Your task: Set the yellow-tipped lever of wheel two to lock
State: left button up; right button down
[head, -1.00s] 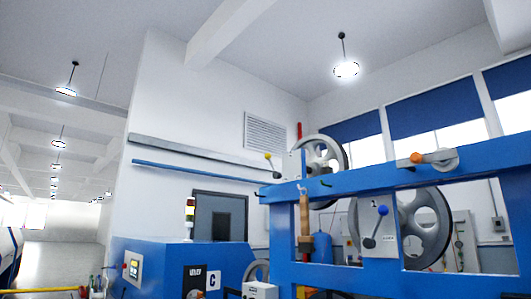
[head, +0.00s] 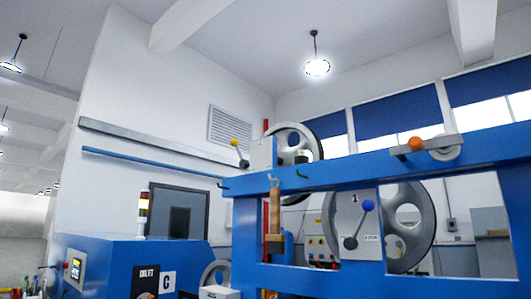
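The yellow-tipped lever (head: 239,152) stands at the left end of the blue frame's top beam, with its yellow knob up and tilted to the left. A grey spoked wheel (head: 313,148) stands just right of it, above the beam; I cannot read a number there. A larger grey wheel (head: 423,226) sits below the beam, behind a pale plate marked 1 that carries a blue-tipped lever (head: 359,225). Neither of my grippers is in view.
The blue frame (head: 340,171) spans the right half. An orange-tipped lever (head: 427,143) sits on its top beam. A wooden-looking hanging piece (head: 275,212) is below the beam. A blue cabinet (head: 110,256) with a signal light stands at lower left.

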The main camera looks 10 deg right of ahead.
aim_at(244, 164)
jog(key=z, duration=0.2)
jog(key=i, duration=0.9)
jog(key=u, duration=0.8)
jog(key=i, duration=0.65)
jog(key=u, duration=0.6)
